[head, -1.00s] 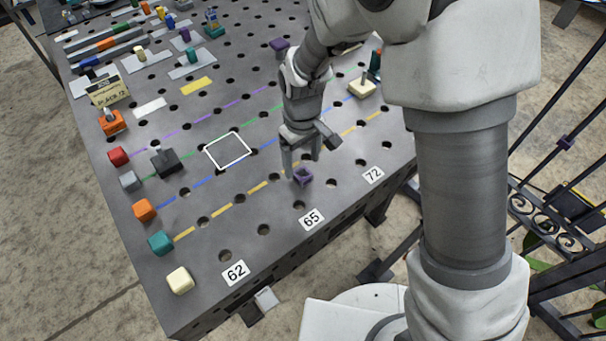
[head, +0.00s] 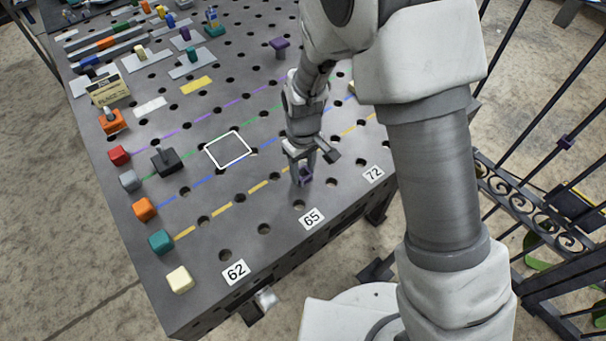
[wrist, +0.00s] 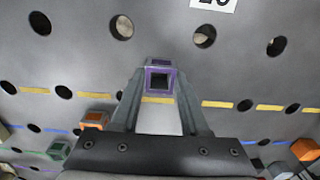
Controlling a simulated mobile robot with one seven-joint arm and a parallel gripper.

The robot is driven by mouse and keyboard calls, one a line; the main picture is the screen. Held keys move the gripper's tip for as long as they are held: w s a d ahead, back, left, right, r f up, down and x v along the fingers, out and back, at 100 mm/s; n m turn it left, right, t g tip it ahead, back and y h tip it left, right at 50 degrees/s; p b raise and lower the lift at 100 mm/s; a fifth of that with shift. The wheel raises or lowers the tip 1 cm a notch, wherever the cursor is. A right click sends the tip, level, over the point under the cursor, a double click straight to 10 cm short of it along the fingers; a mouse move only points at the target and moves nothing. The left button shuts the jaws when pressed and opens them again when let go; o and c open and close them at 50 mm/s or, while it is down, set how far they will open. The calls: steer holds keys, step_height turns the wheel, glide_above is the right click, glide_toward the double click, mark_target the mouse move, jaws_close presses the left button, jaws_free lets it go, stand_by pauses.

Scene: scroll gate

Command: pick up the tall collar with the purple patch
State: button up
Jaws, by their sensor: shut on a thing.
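The purple collar (head: 307,176) is a small square hollow piece near the front of the perforated table, above the label 65. In the wrist view the collar (wrist: 159,80) shows a dark square opening with a purple rim, between the fingertips. My gripper (head: 302,174) points down and is shut on the collar, a finger on either side. The gripper (wrist: 160,90) also shows in the wrist view. The fingers partly hide the collar in the head view, and I cannot tell whether it touches the table.
A dark grey knobbed block (head: 165,161) stands left, near a white square outline (head: 229,150). Several coloured cubes, such as the orange one (head: 145,209), line the left edge. A purple flat-topped piece (head: 280,45) stands behind my arm. The front left surface is mostly clear.

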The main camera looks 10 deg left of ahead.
jaws_close()
steer(key=shift+r, duration=0.1)
